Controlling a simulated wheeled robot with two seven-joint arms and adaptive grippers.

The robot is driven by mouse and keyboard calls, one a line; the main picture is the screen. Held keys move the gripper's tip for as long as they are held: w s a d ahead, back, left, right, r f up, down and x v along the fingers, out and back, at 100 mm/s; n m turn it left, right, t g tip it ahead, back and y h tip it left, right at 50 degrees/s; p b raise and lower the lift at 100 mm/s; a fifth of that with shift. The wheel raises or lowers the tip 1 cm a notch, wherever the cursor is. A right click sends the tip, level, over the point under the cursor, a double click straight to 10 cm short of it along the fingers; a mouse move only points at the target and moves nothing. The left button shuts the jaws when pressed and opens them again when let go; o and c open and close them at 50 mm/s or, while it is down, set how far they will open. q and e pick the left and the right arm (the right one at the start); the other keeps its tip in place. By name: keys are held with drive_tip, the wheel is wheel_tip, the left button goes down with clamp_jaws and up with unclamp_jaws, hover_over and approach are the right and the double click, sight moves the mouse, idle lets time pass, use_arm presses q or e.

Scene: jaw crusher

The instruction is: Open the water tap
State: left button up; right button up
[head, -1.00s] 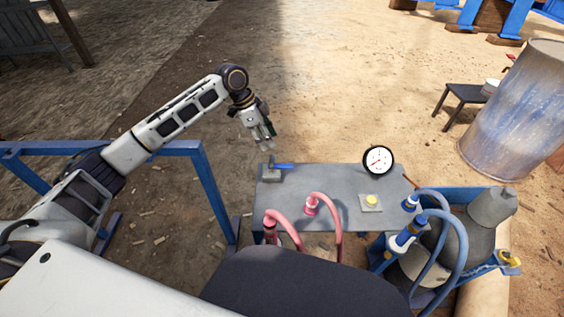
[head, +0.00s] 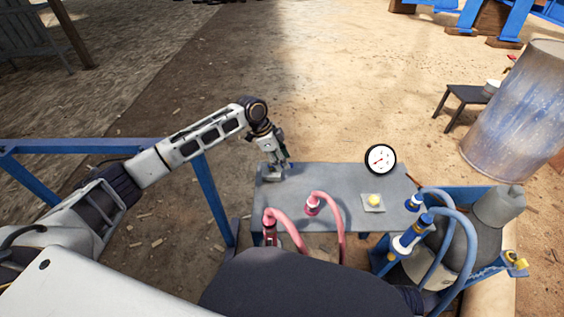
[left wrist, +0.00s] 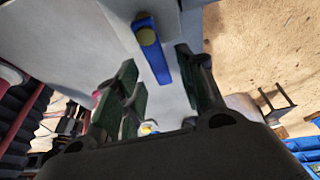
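The tap's blue lever (left wrist: 155,58) shows in the left wrist view, with a brass-coloured round cap (left wrist: 147,37) at its pivot. Its grey body (head: 271,176) sits at the far left corner of the grey table (head: 345,205) in the head view, where my gripper mostly hides the lever. My left gripper (head: 281,167) is right at the tap, pointing down. In the left wrist view its fingers (left wrist: 160,76) are apart, with the lever's free end between them in the picture. Contact cannot be told.
On the table are a round dial gauge (head: 381,159), a yellow button (head: 374,200) and pink hoses (head: 332,207). Blue hoses (head: 459,225) stand to the right. A blue rail (head: 209,190) stands left of the table. A rusty barrel (head: 519,115) is farther right.

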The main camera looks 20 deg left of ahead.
use_arm(q)
drive_tip(key=shift+d+f, duration=0.15)
drive_tip(key=shift+f, duration=0.25)
clamp_jaws()
